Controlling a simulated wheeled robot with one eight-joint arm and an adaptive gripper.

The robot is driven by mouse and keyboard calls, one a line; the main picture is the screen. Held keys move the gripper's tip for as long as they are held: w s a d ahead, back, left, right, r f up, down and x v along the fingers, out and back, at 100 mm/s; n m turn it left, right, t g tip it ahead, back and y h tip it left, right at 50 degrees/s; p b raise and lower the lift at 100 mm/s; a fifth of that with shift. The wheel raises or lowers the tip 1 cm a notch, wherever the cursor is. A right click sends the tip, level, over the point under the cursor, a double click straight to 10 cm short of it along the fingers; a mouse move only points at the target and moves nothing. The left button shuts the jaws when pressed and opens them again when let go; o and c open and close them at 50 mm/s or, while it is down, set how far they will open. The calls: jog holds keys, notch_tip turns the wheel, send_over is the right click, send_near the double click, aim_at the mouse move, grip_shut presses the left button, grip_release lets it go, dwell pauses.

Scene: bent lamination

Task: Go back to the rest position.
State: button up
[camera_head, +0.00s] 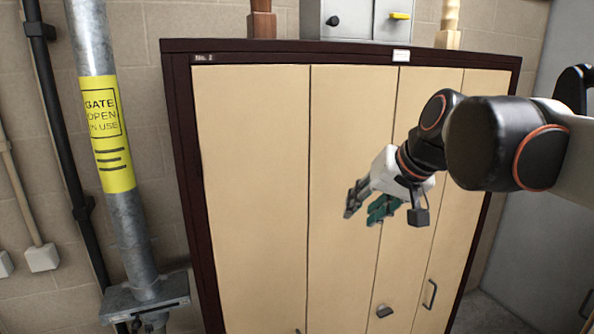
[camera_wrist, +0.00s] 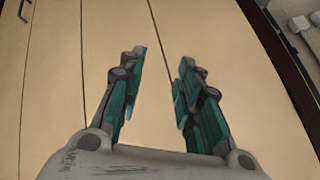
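My gripper (camera_head: 366,208) hangs in front of the cabinet's right-hand doors in the head view, with my arm reaching in from the right. In the wrist view its two teal and grey fingers (camera_wrist: 158,85) stand apart with nothing between them, only the cream door surface behind. The tall cabinet (camera_head: 250,180) has a dark maroon frame and several cream door panels, all looking closed. A dark handle (camera_head: 430,294) and a small dark knob or lock (camera_head: 384,311) sit low on the doors, below my gripper.
A galvanised post (camera_head: 138,240) with a yellow gate sign (camera_head: 105,130) stands left of the cabinet. A grey box (camera_head: 350,18) with a black knob and yellow lever sits on the cabinet top between wooden pieces. A grey panel (camera_head: 535,200) is at the right.

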jog(key=s+d+f+h+b, duration=0.1)
jog(key=s+d+f+b, duration=0.1)
jog(key=s+f+b, duration=0.4)
jog(key=s+d+f+n+h+b, duration=0.1)
jog(key=s+f+b, duration=0.5)
jog(key=f+b, duration=1.1)
jog(key=s+d+f+h+b, duration=0.1)
jog(key=s+d+f+b, duration=0.3)
jog(key=f+b, duration=0.7)
notch_tip(320, 180, down, 19)
jog(key=s, duration=0.2)
jog(key=shift+s+h+b, duration=0.3)
jog(key=shift+b, duration=0.1)
